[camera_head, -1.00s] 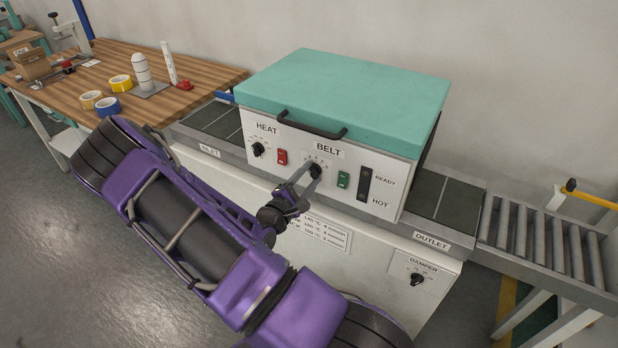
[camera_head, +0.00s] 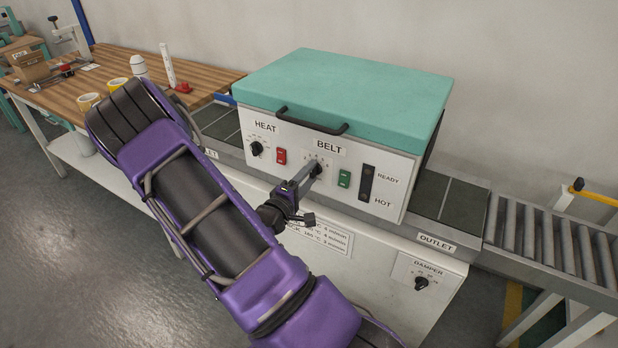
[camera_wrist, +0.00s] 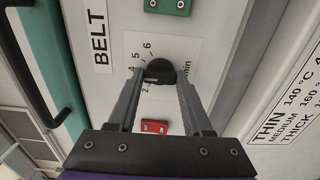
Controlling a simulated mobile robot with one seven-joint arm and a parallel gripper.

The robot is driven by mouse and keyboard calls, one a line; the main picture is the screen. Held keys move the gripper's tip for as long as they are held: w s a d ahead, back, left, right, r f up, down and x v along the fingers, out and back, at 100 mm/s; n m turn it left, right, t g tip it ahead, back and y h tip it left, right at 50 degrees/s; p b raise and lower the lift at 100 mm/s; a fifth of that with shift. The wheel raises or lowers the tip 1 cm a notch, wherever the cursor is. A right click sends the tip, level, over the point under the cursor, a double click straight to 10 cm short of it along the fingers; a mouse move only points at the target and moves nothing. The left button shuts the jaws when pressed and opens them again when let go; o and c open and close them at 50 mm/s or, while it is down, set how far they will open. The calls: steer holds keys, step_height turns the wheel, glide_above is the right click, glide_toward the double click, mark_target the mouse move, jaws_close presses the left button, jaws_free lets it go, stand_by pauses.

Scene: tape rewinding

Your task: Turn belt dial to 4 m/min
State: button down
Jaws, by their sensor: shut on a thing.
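The belt dial (camera_wrist: 160,69) is a small black knob on the white front panel, under the BELT label (camera_head: 329,145). My gripper (camera_wrist: 159,78) is shut on the dial, with one finger on each side of it. In the head view, my gripper (camera_head: 315,172) reaches the knob from below left and covers part of its scale. In the wrist view, the scale (camera_wrist: 143,60) appears turned sideways, with 2, 4, 5 and 6 visible around the knob. A pale mark shows on the knob's lower left, near the low numbers. The exact setting cannot be told.
A red switch (camera_head: 281,156) and a green switch (camera_head: 344,179) flank the dial closely. The heat dial (camera_head: 256,149) is further left. A black lid handle (camera_head: 311,122) juts out above. The damper dial (camera_head: 421,284) is lower right.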

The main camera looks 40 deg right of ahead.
stand_by(0.3)
steer(key=shift+c, duration=1.6)
jaws_free()
steer(key=v, duration=1.7)
steer(key=shift+a, duration=0.25)
